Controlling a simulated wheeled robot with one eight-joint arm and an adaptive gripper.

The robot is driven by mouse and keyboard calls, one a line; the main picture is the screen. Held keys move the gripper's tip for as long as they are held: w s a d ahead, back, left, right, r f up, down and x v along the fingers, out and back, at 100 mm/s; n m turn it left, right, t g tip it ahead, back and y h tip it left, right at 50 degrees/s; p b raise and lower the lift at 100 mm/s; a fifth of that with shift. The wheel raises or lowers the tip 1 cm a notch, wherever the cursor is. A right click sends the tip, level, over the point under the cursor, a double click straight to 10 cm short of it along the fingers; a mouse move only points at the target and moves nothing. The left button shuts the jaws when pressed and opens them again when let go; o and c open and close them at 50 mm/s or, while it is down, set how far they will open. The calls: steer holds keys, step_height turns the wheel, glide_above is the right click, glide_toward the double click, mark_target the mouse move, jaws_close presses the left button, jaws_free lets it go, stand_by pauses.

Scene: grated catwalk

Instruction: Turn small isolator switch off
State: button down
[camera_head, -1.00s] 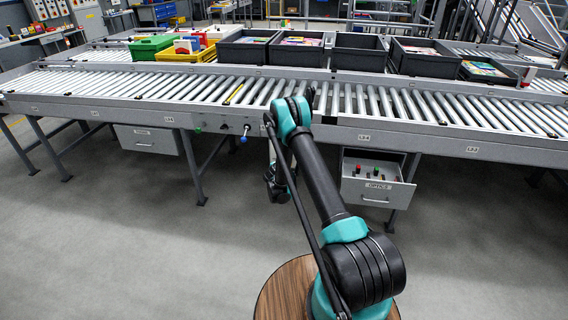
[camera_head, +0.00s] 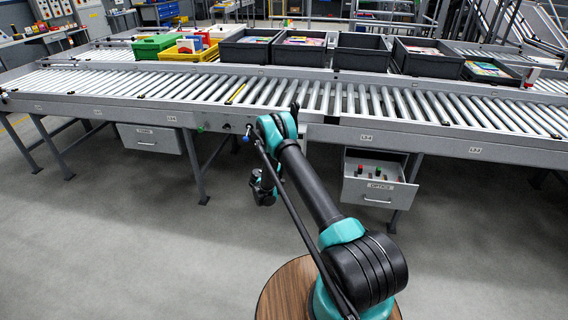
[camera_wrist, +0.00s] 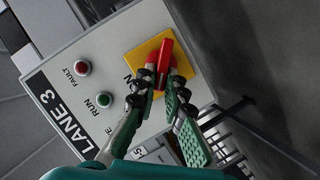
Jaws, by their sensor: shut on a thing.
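In the wrist view, the isolator switch is a red handle (camera_wrist: 165,57) on a square yellow plate (camera_wrist: 139,54). It is fixed to a light grey box (camera_wrist: 112,42) labelled LANE 3. My gripper (camera_wrist: 164,82) is shut on the red handle, one finger on each side. The handle looks nearly upright in the tilted picture. Letters, perhaps ON, show beside the plate, partly hidden by a finger. In the head view, the gripper and the switch are hidden or too small to tell.
Red FAULT (camera_wrist: 82,67) and green RUN (camera_wrist: 103,99) lamps sit on the same box. In the head view, the roller conveyor (camera_head: 190,88) spans the scene, with totes on it. Open floor lies in front.

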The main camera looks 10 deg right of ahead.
steer(key=shift+a+f+n+h, duration=0.1)
steer(key=shift+f+n+h, duration=0.1)
steer(key=shift+n+h, duration=0.5)
steer(key=shift+n, duration=0.3)
steer(key=c, duration=1.6)
jaws_free()
steer(key=shift+s+a+r, duration=0.1)
steer(key=v, duration=0.7)
steer(key=shift+s, duration=0.2)
